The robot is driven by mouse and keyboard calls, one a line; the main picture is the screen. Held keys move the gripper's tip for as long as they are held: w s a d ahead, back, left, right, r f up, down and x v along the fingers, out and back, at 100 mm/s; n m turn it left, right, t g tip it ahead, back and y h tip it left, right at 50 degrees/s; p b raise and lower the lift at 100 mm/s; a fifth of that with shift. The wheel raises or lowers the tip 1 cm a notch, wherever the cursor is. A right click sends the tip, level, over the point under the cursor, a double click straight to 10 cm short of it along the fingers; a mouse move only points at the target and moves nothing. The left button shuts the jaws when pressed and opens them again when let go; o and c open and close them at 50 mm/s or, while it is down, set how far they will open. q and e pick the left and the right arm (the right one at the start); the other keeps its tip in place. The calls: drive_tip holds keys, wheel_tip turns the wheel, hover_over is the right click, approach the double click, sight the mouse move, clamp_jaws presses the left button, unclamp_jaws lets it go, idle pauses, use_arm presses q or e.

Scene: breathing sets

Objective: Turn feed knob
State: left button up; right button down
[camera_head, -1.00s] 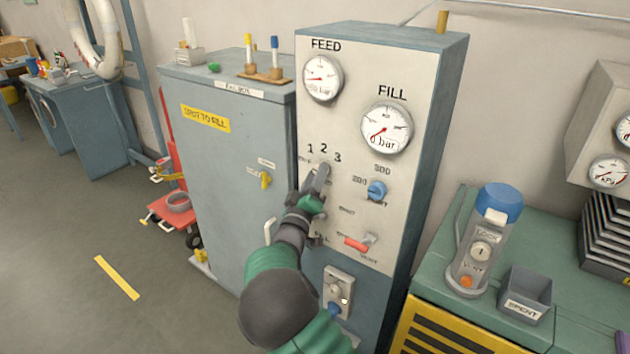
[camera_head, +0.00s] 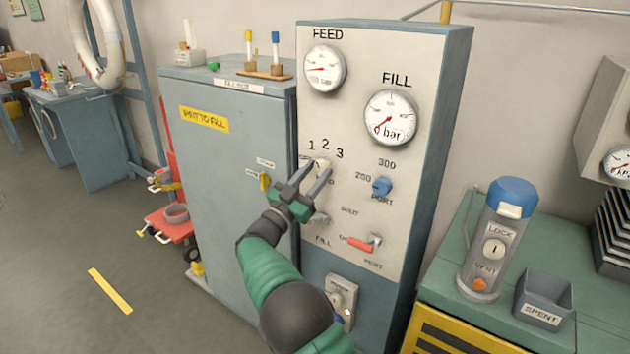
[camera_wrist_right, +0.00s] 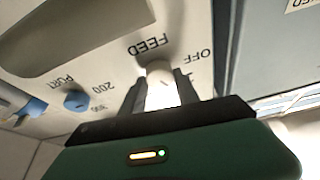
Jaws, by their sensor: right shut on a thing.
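The feed knob is a pale round knob (camera_head: 321,167) on the light panel (camera_head: 350,115), just below the numbers 1, 2 and 3. My right gripper (camera_head: 315,172) reaches up to it from below, with one finger on each side of the knob. In the right wrist view the knob (camera_wrist_right: 160,88) sits between the two dark fingers, under the printed word FEED, and the gripper is shut on it. The fingers partly hide the knob and the marks around it. My left gripper is not in view.
The FEED gauge (camera_head: 324,68) and FILL gauge (camera_head: 391,117) are above. A blue knob (camera_head: 382,186) and a red lever (camera_head: 361,243) are to the right and below. A grey cabinet (camera_head: 225,150) stands left; a green bench (camera_head: 560,250) with a canister (camera_head: 490,245) stands right.

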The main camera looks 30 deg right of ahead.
drive_tip(key=m+g, duration=0.1)
drive_tip(key=m, duration=0.2)
drive_tip(key=m+g, duration=0.2)
drive_tip(key=m, duration=0.2)
drive_tip(key=shift+w+f+g+b, duration=0.15)
drive_tip(key=shift+w+g+b, duration=0.05)
drive_tip(key=shift+g+b, duration=0.15)
drive_tip(key=c, duration=1.3)
unclamp_jaws()
drive_tip(key=o, duration=0.4)
drive_tip(key=shift+w+d+f, duration=0.1)
drive_tip(key=shift+w+f, duration=0.05)
drive_tip(key=shift+w, duration=0.05)
drive_tip(key=shift+d, duration=0.1)
drive_tip(key=shift+s+r, duration=0.15)
drive_tip(key=shift+r, duration=0.05)
drive_tip(key=shift+a, duration=0.3)
drive_tip(key=p+v, duration=0.1)
drive_tip(key=v, duration=1.5)
drive_tip(key=shift+a+f, duration=0.25)
